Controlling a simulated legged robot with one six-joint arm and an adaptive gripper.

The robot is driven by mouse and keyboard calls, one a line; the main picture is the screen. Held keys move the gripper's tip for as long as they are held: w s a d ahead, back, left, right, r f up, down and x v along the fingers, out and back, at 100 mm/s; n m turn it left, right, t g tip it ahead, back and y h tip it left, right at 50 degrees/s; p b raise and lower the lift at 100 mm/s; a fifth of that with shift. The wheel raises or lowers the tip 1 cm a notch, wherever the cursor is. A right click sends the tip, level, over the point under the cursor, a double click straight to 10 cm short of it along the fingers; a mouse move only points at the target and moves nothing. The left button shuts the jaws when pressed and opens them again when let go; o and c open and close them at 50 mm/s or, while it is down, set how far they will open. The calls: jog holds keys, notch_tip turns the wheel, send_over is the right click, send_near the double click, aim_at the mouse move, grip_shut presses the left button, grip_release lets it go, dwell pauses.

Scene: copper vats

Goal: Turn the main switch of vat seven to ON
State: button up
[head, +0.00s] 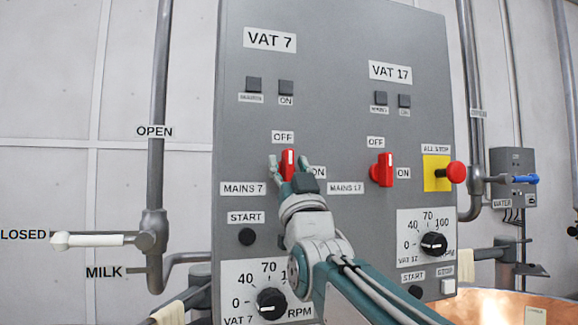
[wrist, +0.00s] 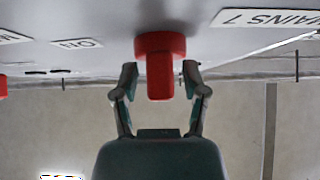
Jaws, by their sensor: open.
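The main switch of vat seven (head: 288,161) is a red rotary knob on the grey panel (head: 345,120), above and right of the MAINS 7 label (head: 243,188). Its handle stands upright toward the OFF label (head: 283,137); the ON label (head: 317,172) is at its right. My gripper (head: 289,170) is at the switch and partly covers its lower part. In the wrist view the open fingers (wrist: 160,84) stand on either side of the red switch (wrist: 160,62), with a visible gap on each side.
The red vat 17 switch (head: 382,170) and the red all-stop button (head: 455,172) on a yellow plate are to the right. A START button (head: 247,237) and the vat 7 speed dial (head: 271,303) are below. A white-handled valve (head: 92,240) and pipes are left of the panel.

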jog(key=shift+a, duration=0.15)
jog(key=shift+a, duration=0.1)
jog(key=shift+c, duration=0.3)
jog(key=c, duration=0.6)
grip_shut()
jog(key=shift+d, duration=0.2)
